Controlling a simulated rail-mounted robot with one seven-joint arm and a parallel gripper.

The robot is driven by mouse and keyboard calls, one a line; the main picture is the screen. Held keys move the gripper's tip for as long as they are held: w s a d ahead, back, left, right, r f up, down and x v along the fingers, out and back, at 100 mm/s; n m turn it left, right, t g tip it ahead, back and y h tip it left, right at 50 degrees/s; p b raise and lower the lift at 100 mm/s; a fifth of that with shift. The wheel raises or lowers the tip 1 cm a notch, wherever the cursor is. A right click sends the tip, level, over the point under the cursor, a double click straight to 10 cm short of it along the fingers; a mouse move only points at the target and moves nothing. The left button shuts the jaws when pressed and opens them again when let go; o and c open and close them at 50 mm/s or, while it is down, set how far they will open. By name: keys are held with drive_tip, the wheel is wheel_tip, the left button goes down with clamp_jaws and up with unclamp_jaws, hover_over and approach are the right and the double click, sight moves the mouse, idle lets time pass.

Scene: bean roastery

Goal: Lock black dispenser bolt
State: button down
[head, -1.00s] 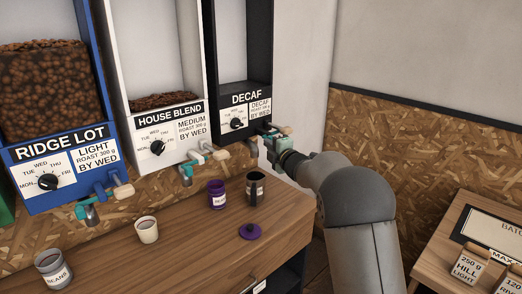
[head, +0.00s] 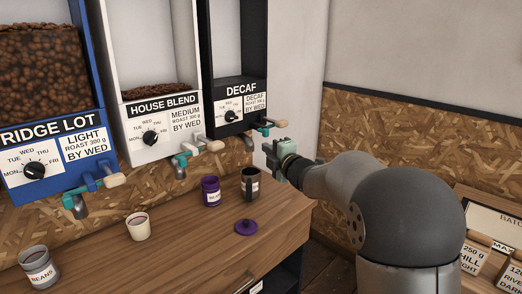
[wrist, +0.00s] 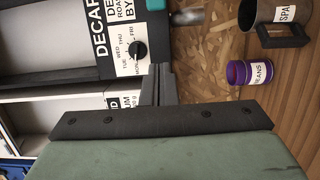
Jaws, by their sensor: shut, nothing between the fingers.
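The black dispenser (head: 237,93), labelled DECAF, hangs on the wall right of the white one. Its bolt (head: 264,128) is teal with a pale wooden handle that points out to the right. A grey spout (head: 249,143) hangs below it. My gripper (head: 267,150) is shut and empty, just below and right of the bolt, apart from it. In the wrist view my shut fingers (wrist: 158,86) point at the DECAF front (wrist: 115,38); a bit of teal bolt (wrist: 155,4) shows at the top edge beside the spout (wrist: 187,18). Most of the bolt is out of that view.
The white House Blend (head: 163,125) and blue Ridge Lot (head: 55,155) dispensers hang to the left. Below, the wooden counter (head: 185,235) holds a dark mug (head: 250,188), a purple tin (head: 211,192), a purple lid (head: 246,227), a cream cup (head: 138,227) and a beans tin (head: 38,265).

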drive_tip(key=shift+v, duration=1)
drive_tip(key=s+d+f+m+g+h, duration=0.5)
drive_tip(key=s+d+f+m+h, duration=0.4)
drive_tip(key=s+d+m, duration=0.45)
drive_tip(key=s+f+m+g, duration=0.3)
drive_tip(key=s, duration=0.6)
drive_tip(key=s+f+m+g+p, duration=0.1)
drive_tip(key=s+f+m+g, duration=0.2)
drive_tip(key=s, duration=0.7)
drive_tip(key=s+f+m+g, duration=0.3)
drive_tip(key=s+m, duration=0.1)
drive_tip(key=s, duration=0.6)
drive_tip(key=shift+s+f+g, duration=0.25)
drive_tip(key=shift+g, duration=0.15)
drive_tip(key=shift+m, duration=0.25)
